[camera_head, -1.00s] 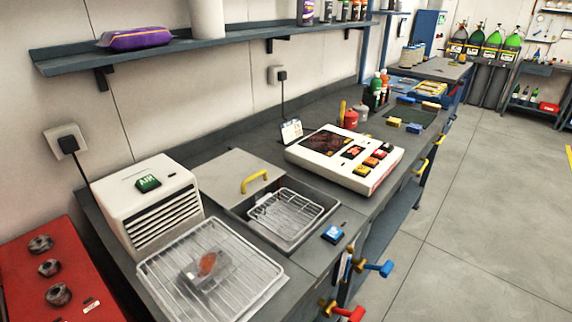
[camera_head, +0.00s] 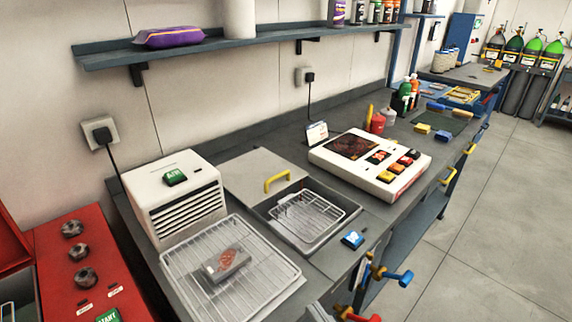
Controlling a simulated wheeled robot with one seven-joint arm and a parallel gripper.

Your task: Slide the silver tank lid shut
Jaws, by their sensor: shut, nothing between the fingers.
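The silver tank lid (camera_head: 248,168) is a flat grey plate with a yellow bar handle (camera_head: 285,180). It lies slid back toward the wall, behind the tank opening. The tank (camera_head: 345,217) is sunk in the bench and stands open at the front, with a wire basket (camera_head: 308,218) showing inside. My gripper is not in view. A small grey shape at the bottom edge is cut off, and I cannot tell what it is.
A white vented box (camera_head: 180,200) and a wire rack (camera_head: 185,270) with a grey block stand left of the tank. A white control panel (camera_head: 365,165) is to its right. A blue button box (camera_head: 353,239) sits in front. Coloured handles stick out from the bench front.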

